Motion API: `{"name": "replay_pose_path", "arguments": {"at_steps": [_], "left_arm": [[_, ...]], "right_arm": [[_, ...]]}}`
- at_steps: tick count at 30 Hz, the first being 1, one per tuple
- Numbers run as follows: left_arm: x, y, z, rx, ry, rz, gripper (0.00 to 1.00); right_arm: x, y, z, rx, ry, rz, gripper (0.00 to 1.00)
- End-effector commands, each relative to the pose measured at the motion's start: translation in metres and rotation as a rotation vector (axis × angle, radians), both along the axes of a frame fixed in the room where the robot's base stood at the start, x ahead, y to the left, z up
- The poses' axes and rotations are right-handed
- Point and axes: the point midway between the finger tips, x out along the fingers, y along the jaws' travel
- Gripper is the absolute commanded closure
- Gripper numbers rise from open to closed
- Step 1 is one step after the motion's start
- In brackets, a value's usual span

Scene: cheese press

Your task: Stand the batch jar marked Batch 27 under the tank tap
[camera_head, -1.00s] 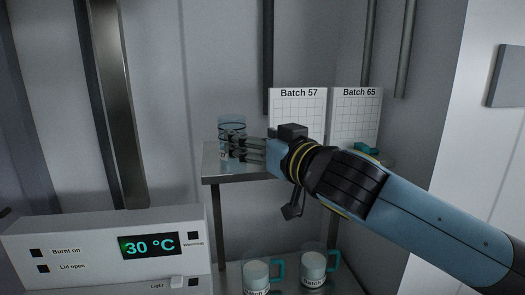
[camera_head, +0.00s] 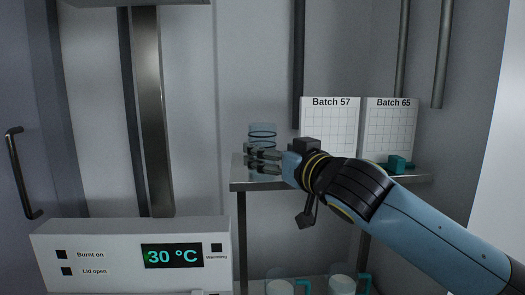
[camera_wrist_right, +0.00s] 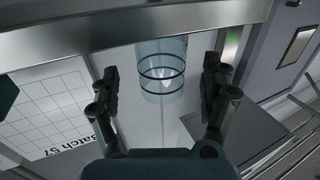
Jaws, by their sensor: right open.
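A clear glass vessel with dark rings (camera_head: 262,132) stands on the upper shelf. It also shows in the right wrist view (camera_wrist_right: 162,72), beyond and between the fingers. I cannot read a batch number on it. My right gripper (camera_head: 258,158) is open in front of the vessel; the wrist view shows its two fingers (camera_wrist_right: 162,92) spread apart with nothing clasped. Two jars with teal handles, a left one (camera_head: 280,288) and a right one (camera_head: 342,286), stand lower down, cut by the bottom edge, their labels out of view. The tank tap and my left gripper are not in view.
Cards marked Batch 57 (camera_head: 330,128) and Batch 65 (camera_head: 390,130) stand on the upper shelf (camera_head: 238,186), with a small teal object (camera_head: 397,163) by the right card. A control panel (camera_head: 130,232) reading 30 °C stands at lower left. A pole (camera_head: 152,110) rises behind it.

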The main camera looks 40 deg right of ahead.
Motion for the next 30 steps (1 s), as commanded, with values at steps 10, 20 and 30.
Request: {"name": "replay_pose_path", "arguments": {"at_steps": [10,20,30], "left_arm": [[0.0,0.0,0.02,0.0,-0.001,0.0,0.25],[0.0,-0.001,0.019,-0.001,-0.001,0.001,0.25],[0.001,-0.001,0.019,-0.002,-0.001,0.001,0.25]], "right_arm": [[0.045,-0.006,0.01,0.001,-0.001,0.001,0.2],[0.046,-0.006,0.008,0.0,-0.001,0.001,0.33],[0.046,-0.006,0.008,0.0,-0.001,0.001,0.77]]}}
